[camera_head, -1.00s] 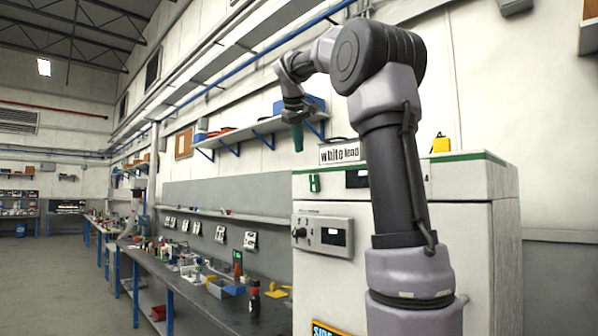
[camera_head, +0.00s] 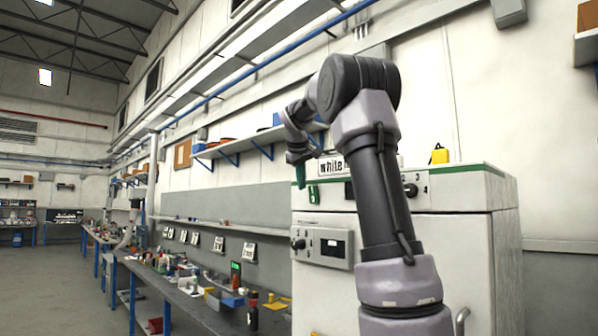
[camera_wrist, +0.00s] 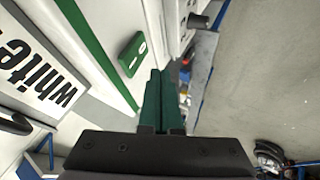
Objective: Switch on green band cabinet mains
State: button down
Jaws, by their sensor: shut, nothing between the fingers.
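The white cabinet (camera_head: 455,250) has a green band (camera_head: 462,168) along its top edge, which also shows in the wrist view (camera_wrist: 88,48). A small green switch plate (camera_head: 314,194) sits on the front face below the band, near the left corner. In the wrist view the switch (camera_wrist: 132,54) is just beyond and left of my fingertips, apparently apart from them. My gripper (camera_head: 300,182) is shut and empty, its green fingers (camera_wrist: 159,90) pointing down beside the switch. The switch's on or off position is too small to tell.
A sign reading "white" (camera_head: 330,166) stands on the cabinet top, with a yellow object (camera_head: 439,154) farther right. A dark knob (camera_head: 411,190) and a lower control panel (camera_head: 322,247) are on the front. A cluttered workbench (camera_head: 195,308) runs left; the floor (camera_head: 60,285) beyond is open.

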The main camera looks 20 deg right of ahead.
aim_at(311, 186)
jog(key=shift+w+d+r, duration=0.2)
jog(key=shift+d, duration=0.55)
jog(key=shift+w+d+r, duration=0.2)
jog(key=shift+d, duration=0.55)
jog(key=shift+w+d+r+y, duration=0.1)
jog(key=shift+w+d+y, duration=0.15)
jog(key=shift+d+y, duration=0.25)
jog(key=shift+r, duration=0.1)
jog(key=shift+r, duration=0.7)
jog(key=shift+s+a, duration=0.1)
